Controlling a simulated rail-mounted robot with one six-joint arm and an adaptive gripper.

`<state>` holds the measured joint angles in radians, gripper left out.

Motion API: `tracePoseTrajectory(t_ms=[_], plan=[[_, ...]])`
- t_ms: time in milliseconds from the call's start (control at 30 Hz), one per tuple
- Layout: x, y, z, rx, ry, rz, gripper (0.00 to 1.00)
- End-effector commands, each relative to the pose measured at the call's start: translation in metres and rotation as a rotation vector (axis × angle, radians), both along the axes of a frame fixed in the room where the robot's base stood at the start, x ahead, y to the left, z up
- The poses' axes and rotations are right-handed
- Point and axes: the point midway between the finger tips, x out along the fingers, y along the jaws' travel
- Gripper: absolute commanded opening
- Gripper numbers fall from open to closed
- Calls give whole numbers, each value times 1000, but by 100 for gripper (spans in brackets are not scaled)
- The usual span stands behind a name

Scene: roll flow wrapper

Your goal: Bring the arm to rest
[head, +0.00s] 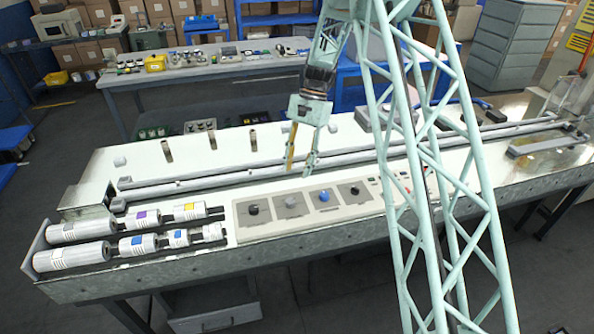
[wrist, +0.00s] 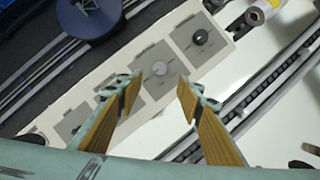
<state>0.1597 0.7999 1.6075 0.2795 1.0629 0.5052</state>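My gripper (head: 301,160) hangs from my pale green lattice arm above the white machine bench (head: 250,155), behind the control panel. In the wrist view my gripper (wrist: 160,85) has its two wood-coloured fingers spread apart with nothing between them. Beyond the fingertips lies the grey control panel (head: 270,222), which also shows in the wrist view (wrist: 213,58). It carries a blue knob (head: 324,196), black knobs and a grey knob (wrist: 160,68). The fingers appear to be above the panel without touching it.
Labelled rolls (head: 75,230) lie in two rows at the bench's left end. Long rails (head: 230,172) run along the bench. Short posts (head: 167,150) stand behind them. A second table (head: 205,66) with small items is at the back. A blue cabinet (head: 350,88) stands behind my arm.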

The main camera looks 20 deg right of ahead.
Motion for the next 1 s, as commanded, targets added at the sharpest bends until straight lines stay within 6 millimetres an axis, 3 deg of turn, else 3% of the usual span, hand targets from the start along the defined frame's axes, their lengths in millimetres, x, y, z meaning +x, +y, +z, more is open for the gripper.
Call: tracePoseTrajectory(t_ms=[567,767,1000], plan=[[-1,1,4,-1,-3,5,34],[-8,3,22,-5,-23,23,34],[-23,7,60,-16,-63,66,34]])
